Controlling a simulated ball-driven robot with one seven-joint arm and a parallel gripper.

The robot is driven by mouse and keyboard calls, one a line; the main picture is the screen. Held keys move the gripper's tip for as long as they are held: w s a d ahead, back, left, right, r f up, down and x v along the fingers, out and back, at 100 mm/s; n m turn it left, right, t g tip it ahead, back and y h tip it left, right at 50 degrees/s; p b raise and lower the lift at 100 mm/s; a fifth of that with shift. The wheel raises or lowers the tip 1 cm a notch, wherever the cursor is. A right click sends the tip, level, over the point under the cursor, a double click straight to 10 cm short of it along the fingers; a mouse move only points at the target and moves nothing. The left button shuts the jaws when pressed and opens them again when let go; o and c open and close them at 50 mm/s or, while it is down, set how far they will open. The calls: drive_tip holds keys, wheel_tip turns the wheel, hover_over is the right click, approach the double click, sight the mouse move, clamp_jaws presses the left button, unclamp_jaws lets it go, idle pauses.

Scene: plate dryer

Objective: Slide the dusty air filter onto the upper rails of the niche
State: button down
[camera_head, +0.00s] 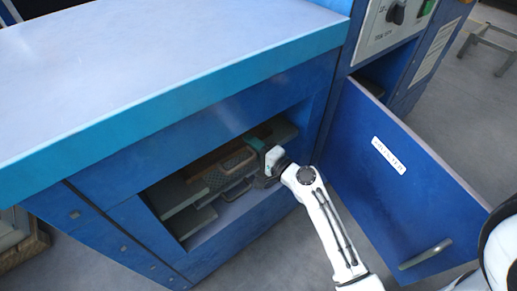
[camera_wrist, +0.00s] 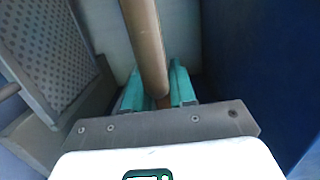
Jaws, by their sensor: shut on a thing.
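My gripper (camera_head: 268,168) reaches into the open niche (camera_head: 213,232) in the blue cabinet front. In the wrist view its teal fingers (camera_wrist: 158,92) are shut on a round brown bar (camera_wrist: 145,35), which looks like a handle. A pale surface lies behind the bar. A grey perforated panel (camera_head: 230,169) with its own handle sits in the niche left of my gripper. The panel also shows at the left of the wrist view (camera_wrist: 48,50). A brownish strip lies behind it. Which piece is the dusty filter, and how it meets the rails, I cannot tell.
Grey-green ledges (camera_head: 178,196) run at the niche's left side. The blue door (camera_head: 375,190) stands open on the right, close to my arm. The pale worktop (camera_head: 160,70) overhangs above the niche. A frame-like object (camera_head: 22,245) is at the lower left.

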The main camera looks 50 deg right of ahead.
drive_tip(key=w, duration=0.3)
drive_tip(key=shift+d+r, duration=0.15)
drive_tip(key=shift+d, duration=0.25)
drive_tip(key=shift+f+b, duration=0.35)
drive_tip(key=shift+f, duration=0.25)
drive_tip(key=shift+f+b, duration=0.7)
drive_tip(key=shift+b, duration=0.05)
drive_tip(key=c, duration=0.8)
unclamp_jaws()
drive_tip(key=shift+c, duration=0.2)
drive_tip(key=shift+s+f, duration=0.1)
